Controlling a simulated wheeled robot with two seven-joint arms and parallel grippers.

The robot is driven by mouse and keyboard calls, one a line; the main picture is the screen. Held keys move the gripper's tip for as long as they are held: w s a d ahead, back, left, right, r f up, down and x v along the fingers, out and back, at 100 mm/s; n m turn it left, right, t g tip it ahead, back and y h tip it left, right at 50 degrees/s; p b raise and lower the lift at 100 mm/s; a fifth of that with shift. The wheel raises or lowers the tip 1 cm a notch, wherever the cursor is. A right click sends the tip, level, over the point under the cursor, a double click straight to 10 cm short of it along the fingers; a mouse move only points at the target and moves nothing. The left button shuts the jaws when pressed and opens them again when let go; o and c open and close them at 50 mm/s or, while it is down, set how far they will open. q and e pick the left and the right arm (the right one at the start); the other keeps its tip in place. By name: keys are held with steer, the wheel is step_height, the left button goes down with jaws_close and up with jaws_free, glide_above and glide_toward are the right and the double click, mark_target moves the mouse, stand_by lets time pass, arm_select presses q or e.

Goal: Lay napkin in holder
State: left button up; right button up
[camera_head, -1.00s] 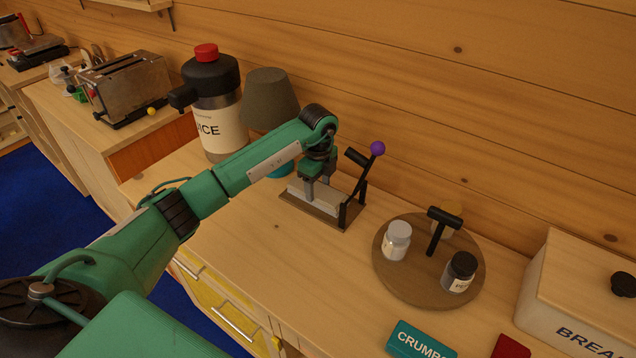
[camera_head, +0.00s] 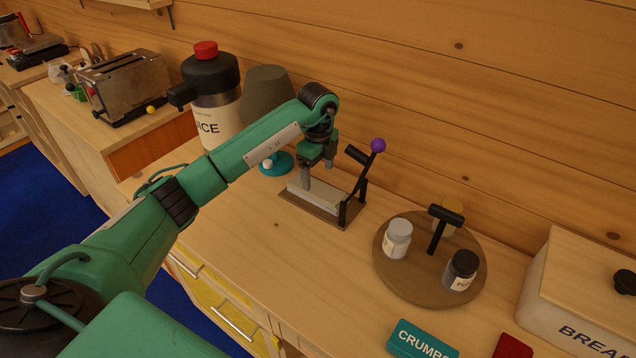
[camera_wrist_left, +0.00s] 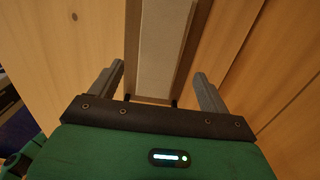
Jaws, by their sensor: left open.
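The napkin holder (camera_head: 292,196) is a flat brown base on the counter, with black posts and a hinged black arm that ends in a purple ball (camera_head: 378,145). The arm stands raised at the holder's right end. A pale napkin stack (camera_head: 318,196) lies flat on the base; it also shows as a light strip in the left wrist view (camera_wrist_left: 161,45). My left gripper (camera_head: 317,177) is open just above the stack, its fingers apart on either side of the strip in the wrist view (camera_wrist_left: 158,72). I see nothing between the fingers. My right gripper is out of view.
A juice dispenser (camera_head: 212,85) and a lamp with a grey shade (camera_head: 268,98) stand behind my left arm. Counter in front of the holder is clear.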

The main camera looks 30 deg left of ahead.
mark_target(318, 187)
arm_select(q)
step_height(318, 187, up, 8)
steer(key=b, duration=0.1)
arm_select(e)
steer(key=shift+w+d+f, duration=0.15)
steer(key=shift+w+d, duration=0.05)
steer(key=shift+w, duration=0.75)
arm_select(q)
steer(key=shift+f, duration=0.15)
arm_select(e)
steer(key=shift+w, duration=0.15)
